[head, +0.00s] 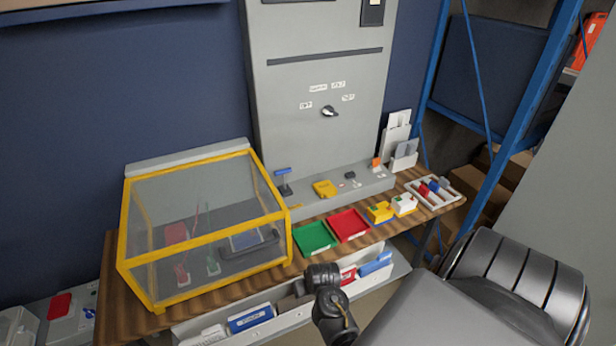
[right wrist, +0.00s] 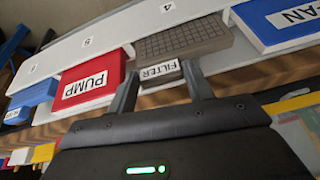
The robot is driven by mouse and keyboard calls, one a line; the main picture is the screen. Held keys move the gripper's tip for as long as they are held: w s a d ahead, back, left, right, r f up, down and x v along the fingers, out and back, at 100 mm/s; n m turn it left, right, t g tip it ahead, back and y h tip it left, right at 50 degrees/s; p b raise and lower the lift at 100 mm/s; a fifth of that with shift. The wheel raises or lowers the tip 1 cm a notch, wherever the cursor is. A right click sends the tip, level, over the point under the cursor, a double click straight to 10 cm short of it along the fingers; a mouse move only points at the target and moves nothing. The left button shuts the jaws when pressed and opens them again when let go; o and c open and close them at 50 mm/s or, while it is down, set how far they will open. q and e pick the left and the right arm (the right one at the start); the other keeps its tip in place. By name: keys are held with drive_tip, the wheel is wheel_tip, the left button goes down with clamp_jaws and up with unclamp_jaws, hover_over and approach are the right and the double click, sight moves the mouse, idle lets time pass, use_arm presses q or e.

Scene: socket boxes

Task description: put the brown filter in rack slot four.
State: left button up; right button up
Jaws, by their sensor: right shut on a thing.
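The brown filter (right wrist: 185,40) is a grey-brown box with a ribbed top and a FILTER label. In the right wrist view it sits in the rack (right wrist: 122,27), in line with the number 4 on the rack's strip. It lies between the red PUMP box and the blue FAN box. My right gripper (right wrist: 160,88) is shut on the filter's labelled front end, a finger at each side. In the head view my right gripper (head: 322,280) is at the rack below the table edge, its fingertips hard to make out. My left gripper is not in view.
The red PUMP box (right wrist: 92,80) and blue FAN box (right wrist: 280,20) stand close on either side. The wooden table (head: 205,297) above the rack carries a yellow-framed clear case (head: 205,238), a green tray (head: 315,238) and a red tray (head: 348,225).

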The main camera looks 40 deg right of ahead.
drive_tip(key=shift+f, duration=0.5)
drive_tip(key=o, duration=1)
drive_tip(key=shift+r, duration=0.1)
drive_tip(key=v, duration=1)
drive_tip(key=shift+s+r+p, duration=0.25)
drive_tip(key=shift+p, duration=0.05)
